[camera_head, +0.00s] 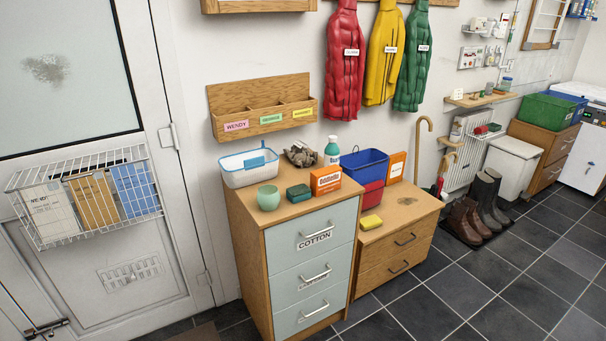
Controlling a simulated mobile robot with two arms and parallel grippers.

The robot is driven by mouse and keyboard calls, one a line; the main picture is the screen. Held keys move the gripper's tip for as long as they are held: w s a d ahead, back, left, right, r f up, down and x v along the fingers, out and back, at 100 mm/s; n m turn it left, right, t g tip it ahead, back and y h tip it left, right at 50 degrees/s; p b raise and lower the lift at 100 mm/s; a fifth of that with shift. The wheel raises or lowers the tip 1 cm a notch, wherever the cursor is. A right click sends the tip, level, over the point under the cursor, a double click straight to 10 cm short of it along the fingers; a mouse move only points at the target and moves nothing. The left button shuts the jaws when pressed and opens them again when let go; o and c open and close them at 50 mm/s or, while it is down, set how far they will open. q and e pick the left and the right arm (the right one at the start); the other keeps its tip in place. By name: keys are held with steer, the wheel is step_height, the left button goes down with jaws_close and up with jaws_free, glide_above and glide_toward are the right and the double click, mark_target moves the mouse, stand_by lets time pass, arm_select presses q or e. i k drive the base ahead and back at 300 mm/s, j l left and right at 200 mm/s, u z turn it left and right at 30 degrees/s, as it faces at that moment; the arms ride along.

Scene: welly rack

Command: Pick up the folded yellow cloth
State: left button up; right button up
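The folded yellow cloth (371,222) is a small flat yellow block. It lies near the front left of the top of the low wooden drawer unit (415,219), beside the taller chest. A red item (371,196) stands just behind it. Nothing covers the cloth. Neither of my grippers shows in the head view.
The taller chest (250,211) left of the cloth carries a white basin (236,177), a green cup (268,197), an orange box (326,180) and a bottle (332,151). A blue bin (364,166) stands behind. The tiled floor (455,292) in front is clear.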

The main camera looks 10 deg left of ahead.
mark_target(369, 222)
steer(key=u, duration=1.25)
steer(key=z, duration=1.25)
steer(key=i+l+u, duration=0.15)
steer(key=u, duration=0.2)
steer(key=i+l+u, duration=0.15)
steer(key=u, duration=0.2)
steer(key=i+l+u, duration=0.1)
steer(key=l+u, duration=0.25)
